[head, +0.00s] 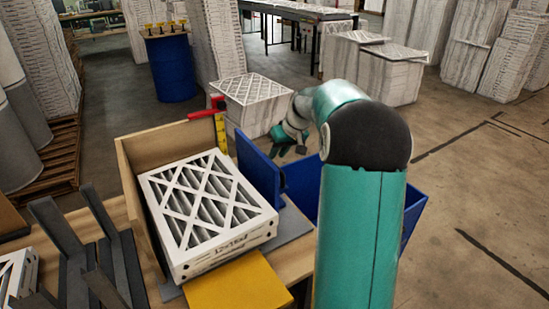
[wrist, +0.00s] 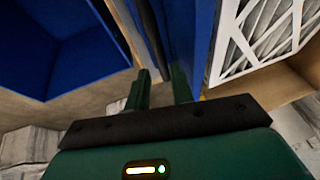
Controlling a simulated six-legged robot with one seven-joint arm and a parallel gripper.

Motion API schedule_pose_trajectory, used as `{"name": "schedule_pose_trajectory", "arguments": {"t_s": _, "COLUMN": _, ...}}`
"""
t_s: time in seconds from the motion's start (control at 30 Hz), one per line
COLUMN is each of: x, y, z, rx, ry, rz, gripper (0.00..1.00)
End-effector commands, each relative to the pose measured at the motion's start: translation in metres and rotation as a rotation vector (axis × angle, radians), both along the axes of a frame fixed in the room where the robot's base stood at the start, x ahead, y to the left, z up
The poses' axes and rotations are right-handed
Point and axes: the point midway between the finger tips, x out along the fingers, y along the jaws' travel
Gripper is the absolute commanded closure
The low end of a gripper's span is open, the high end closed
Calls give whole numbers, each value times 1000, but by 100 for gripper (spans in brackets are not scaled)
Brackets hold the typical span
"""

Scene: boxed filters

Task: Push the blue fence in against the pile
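The pile is a stack of white-framed pleated filters (head: 207,205) standing on a grey base against a wooden corner. The blue fence (head: 258,172) is an upright panel on the pile's right side. Grey base shows between them at the near end, so they look apart there. In the wrist view the blue fence (wrist: 205,40) stands left of the filters (wrist: 262,30). My gripper (head: 287,140) is on the fence's outer side, near its top. Its two fingers (wrist: 160,88) are spaced apart with nothing clearly between them. Whether a finger touches the fence is unclear.
A blue bin (head: 410,215) stands right of the fence, partly behind my arm. A wooden wall (head: 140,205) bounds the pile's left, and a red and yellow piece (head: 218,118) sits at the back corner. A yellow block (head: 238,285) lies in front; dark grey racks (head: 75,240) stand left.

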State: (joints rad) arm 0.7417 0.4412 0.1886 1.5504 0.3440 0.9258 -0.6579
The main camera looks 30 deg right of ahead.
Motion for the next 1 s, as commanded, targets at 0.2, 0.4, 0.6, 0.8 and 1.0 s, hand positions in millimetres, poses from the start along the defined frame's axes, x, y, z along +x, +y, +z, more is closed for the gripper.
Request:
{"name": "schedule_pose_trajectory", "arguments": {"t_s": 0.2, "x": 13, "y": 6, "z": -26, "rx": 3, "ry": 2, "rz": 2, "gripper": 77}}
{"name": "schedule_pose_trajectory", "arguments": {"t_s": 0.4, "x": 16, "y": 6, "z": -30, "rx": 2, "ry": 1, "rz": 1, "gripper": 77}}
{"name": "schedule_pose_trajectory", "arguments": {"t_s": 0.6, "x": 16, "y": 6, "z": -30, "rx": 2, "ry": 1, "rz": 1, "gripper": 88}}
{"name": "schedule_pose_trajectory", "arguments": {"t_s": 0.8, "x": 16, "y": 6, "z": -30, "rx": 2, "ry": 1, "rz": 1, "gripper": 100}}
{"name": "schedule_pose_trajectory", "arguments": {"t_s": 1.0, "x": 17, "y": 25, "z": -30, "rx": 3, "ry": 2, "rz": 7, "gripper": 100}}
